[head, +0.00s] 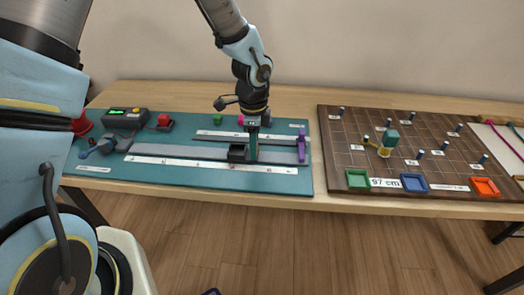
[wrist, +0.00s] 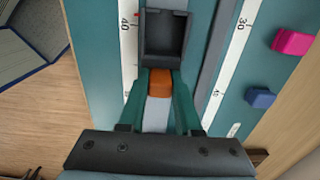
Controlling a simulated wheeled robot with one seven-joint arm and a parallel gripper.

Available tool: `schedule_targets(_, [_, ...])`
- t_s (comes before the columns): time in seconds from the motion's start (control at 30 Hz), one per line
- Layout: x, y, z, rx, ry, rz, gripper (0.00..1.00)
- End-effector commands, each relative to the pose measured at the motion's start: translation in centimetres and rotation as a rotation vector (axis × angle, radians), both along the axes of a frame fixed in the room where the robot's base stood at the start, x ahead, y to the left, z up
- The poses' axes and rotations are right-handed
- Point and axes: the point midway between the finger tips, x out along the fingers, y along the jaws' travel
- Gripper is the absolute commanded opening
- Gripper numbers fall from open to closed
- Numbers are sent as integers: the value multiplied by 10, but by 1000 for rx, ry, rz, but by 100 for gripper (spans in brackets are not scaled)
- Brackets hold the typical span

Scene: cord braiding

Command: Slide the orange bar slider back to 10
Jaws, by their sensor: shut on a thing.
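The orange slider (wrist: 160,82) shows in the wrist view as a small block on the pale rail, touching or very near a black open-topped box (wrist: 165,38). My gripper (wrist: 160,80) is shut on the orange slider, with a green finger on each side. In the head view my gripper (head: 253,158) reaches down to the rail just right of the black box (head: 237,153); the orange part is hidden there. White scales flank the rail; the near scale (head: 200,165) has a 40 mark (wrist: 125,24) beside the box. The 10 mark is not readable.
The teal board (head: 110,178) carries a purple upright (head: 302,146) right of my gripper. A pink block (wrist: 292,42) and a blue block (wrist: 260,97) lie beyond the second scale. A control box with a green display (head: 121,112) stands at the left. A brown pegboard (head: 333,160) is at right.

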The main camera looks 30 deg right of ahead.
Motion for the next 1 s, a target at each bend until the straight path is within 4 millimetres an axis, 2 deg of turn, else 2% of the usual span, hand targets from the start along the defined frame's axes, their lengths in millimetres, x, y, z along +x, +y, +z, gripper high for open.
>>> schedule_targets(1.0, [68,84,2,2,1,4,0])
